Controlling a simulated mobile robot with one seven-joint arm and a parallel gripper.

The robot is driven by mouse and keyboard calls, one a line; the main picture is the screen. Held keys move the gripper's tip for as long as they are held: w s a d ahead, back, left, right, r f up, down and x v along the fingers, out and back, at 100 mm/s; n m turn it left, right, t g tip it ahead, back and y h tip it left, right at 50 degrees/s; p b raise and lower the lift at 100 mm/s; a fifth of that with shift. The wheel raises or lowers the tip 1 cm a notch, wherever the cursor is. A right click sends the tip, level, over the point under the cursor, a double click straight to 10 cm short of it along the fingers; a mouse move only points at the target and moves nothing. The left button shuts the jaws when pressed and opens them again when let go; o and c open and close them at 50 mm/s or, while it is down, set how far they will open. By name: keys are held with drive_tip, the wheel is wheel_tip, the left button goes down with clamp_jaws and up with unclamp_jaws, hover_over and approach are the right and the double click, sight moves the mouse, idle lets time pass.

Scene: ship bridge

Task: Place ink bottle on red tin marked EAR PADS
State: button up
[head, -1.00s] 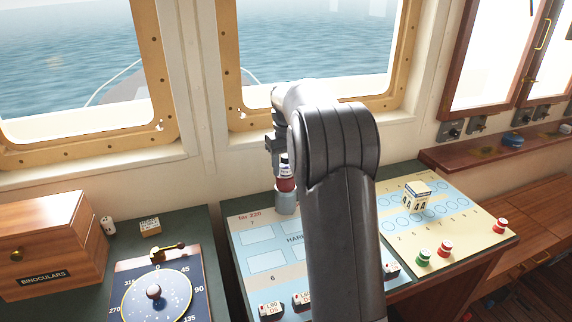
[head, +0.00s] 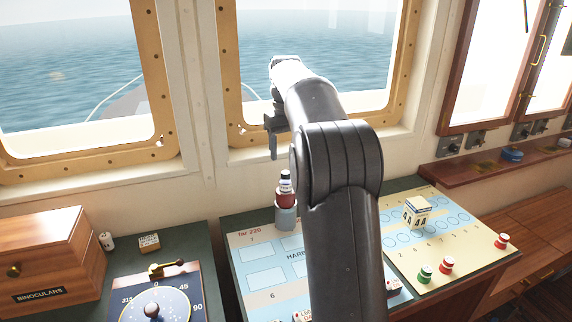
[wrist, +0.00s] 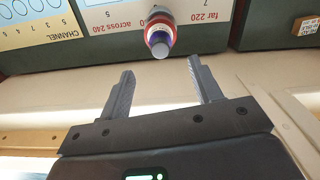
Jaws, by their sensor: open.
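The ink bottle (head: 286,178), small with a white label and dark cap, stands upright on a red tin (head: 286,197). The tin sits on a grey cylinder (head: 286,217) at the back of the blue chart board. The tin's lettering is too small to read. My gripper (head: 273,150) is above and slightly left of the bottle, apart from it. In the wrist view the open, empty fingers (wrist: 161,68) point toward the bottle (wrist: 160,46), seen from above beyond the fingertips, with the tin's red edge (wrist: 158,22) around it.
A yellow board (head: 445,235) at right holds a cream box (head: 417,210) and red and green tins. At left are a binoculars box (head: 45,255) and a blue dial panel (head: 150,305). The window wall stands close behind the boards. My arm hides part of the blue board (head: 262,275).

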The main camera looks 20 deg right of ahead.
drive_tip(key=shift+r, duration=0.75)
drive_tip(key=shift+s, duration=0.15)
drive_tip(key=s+a+r+m+t, duration=0.1)
drive_tip(key=s+a+r, duration=0.15)
drive_tip(key=s, duration=0.65)
drive_tip(key=s+a+r+t, duration=0.15)
drive_tip(key=s+a, duration=0.25)
drive_tip(key=s, duration=0.5)
drive_tip(key=s+a+f+t, duration=0.1)
drive_tip(key=s+a+f, duration=0.1)
drive_tip(key=s+f, duration=0.4)
drive_tip(key=s+a+f+t, duration=0.2)
drive_tip(key=s+f, duration=0.4)
drive_tip(key=s, duration=0.7)
drive_tip(key=shift+s+a+m, duration=0.15)
drive_tip(key=shift+a+m, duration=0.15)
drive_tip(key=shift+m, duration=0.1)
